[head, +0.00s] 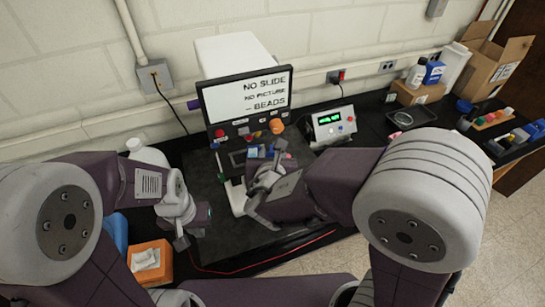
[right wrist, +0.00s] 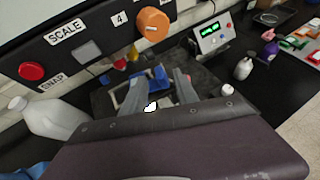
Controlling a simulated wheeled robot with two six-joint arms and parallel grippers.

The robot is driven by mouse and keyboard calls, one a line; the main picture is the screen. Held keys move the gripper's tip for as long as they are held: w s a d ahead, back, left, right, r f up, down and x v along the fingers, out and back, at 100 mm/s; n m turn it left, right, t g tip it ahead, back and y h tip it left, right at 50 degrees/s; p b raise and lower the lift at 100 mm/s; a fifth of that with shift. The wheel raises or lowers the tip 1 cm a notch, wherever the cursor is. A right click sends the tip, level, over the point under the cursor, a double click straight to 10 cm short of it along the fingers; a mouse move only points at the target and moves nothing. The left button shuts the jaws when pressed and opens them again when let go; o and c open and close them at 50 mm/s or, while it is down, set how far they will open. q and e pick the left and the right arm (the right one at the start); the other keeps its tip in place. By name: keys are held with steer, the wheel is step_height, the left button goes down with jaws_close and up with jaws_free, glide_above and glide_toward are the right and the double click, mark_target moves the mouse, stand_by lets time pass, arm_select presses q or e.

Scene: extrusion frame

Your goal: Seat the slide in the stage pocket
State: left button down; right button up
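The microscope-like machine has a stage (head: 238,158) below its screen. My right gripper (head: 262,160) is over the stage area and covers much of it. In the right wrist view its two fingers (right wrist: 160,88) stand apart and look open. A blue piece (right wrist: 157,77) shows between and just beyond the fingertips; I cannot tell whether it touches them. A small white patch (right wrist: 150,106) shows between the fingers nearer the palm. I cannot make out the slide or the pocket for certain. My left gripper (head: 189,238) hangs left of the machine, fingers apart, and appears empty.
The screen (head: 247,101) reads "NO SLIDE NO PICTURE - BEADS". An orange knob (right wrist: 153,24) juts out close above the right gripper. A white jug (head: 147,152), orange tissue box (head: 151,262) and meter box (head: 330,124) stand around. A red cable (head: 270,266) lies along the front.

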steer(key=shift+v, duration=0.95)
